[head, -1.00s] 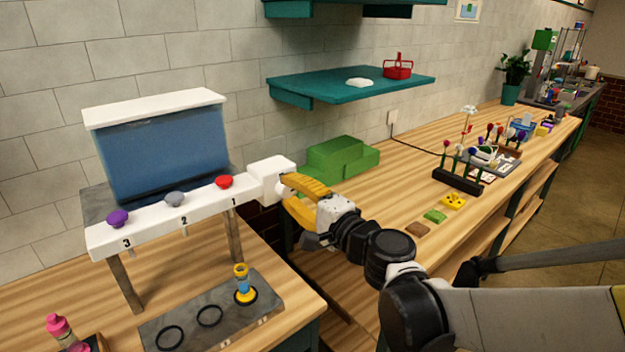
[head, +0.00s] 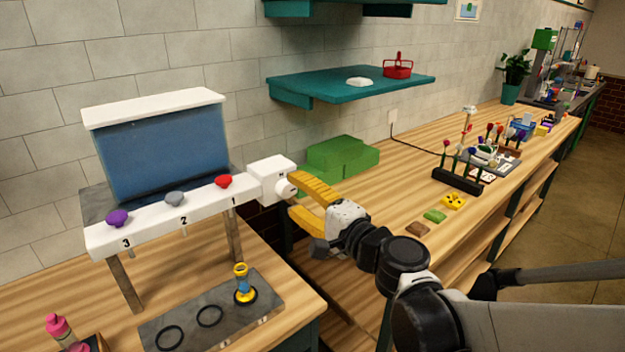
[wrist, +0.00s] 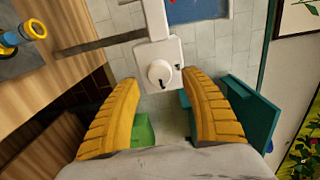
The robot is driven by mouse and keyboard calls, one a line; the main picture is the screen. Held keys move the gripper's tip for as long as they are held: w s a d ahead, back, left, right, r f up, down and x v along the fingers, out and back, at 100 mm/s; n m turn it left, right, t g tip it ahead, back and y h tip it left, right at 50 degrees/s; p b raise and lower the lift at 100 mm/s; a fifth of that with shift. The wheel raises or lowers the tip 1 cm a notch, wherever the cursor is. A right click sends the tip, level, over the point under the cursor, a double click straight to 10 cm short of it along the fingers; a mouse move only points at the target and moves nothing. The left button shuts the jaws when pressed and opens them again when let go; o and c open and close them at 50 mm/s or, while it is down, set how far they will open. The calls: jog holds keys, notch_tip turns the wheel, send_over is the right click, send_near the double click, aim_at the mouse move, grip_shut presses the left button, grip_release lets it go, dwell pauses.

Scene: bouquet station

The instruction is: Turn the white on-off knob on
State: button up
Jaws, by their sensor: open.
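The white on-off knob (head: 286,187) sits on the front of a white box (head: 266,172) at the right end of the dispenser. In the wrist view the round knob (wrist: 160,73) shows a dark mark at its lower edge, and a small dark marking is on the box to its right. My gripper (head: 296,199) is open, with its yellow fingers pointing at the knob. In the wrist view my gripper (wrist: 162,80) has one finger low on each side of the knob, with nothing between them. The fingers look apart from the knob.
The dispenser (head: 165,214) carries purple, grey and red knobs above a grey slab (head: 190,325) with a blue-and-yellow vase (head: 243,284). A green block (head: 342,157) lies behind my gripper. A teal shelf (head: 350,90) hangs above. A gap separates the two wooden counters.

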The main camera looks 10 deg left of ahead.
jog(key=v, duration=0.9)
jog(key=shift+s+d, duration=0.2)
jog(key=shift+s, duration=0.1)
